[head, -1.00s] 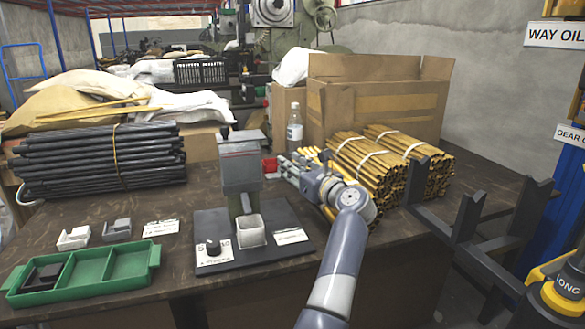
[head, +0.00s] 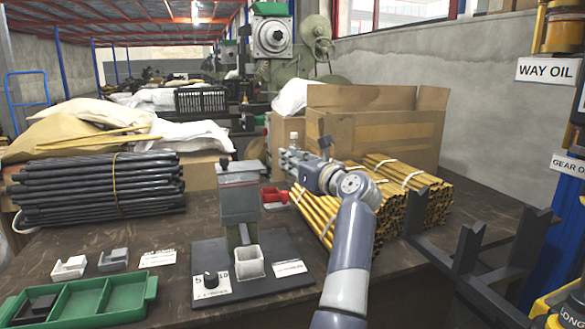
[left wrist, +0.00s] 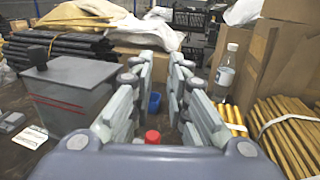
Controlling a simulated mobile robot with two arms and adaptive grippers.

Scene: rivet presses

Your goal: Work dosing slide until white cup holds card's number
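The dispenser, a grey box on a stem (head: 239,196), stands on a dark base plate (head: 262,287). A white square cup (head: 249,263) sits on the plate at its foot; its contents cannot be made out. A red piece (head: 274,197) shows just right of the dispenser. A card with unreadable print (head: 158,258) lies left of the plate. My left gripper (head: 287,160) is open above and right of the red piece. In the left wrist view a red knob (left wrist: 152,137) shows between the parted fingers, not gripped.
A green compartment tray (head: 83,302) holds a black part at front left, with two small blocks (head: 69,267) behind it. Yellow rod bundles (head: 385,200) and a cardboard box (head: 375,125) stand to the right. A bottle (left wrist: 226,72) stands beyond the gripper. Black rods (head: 98,187) lie left.

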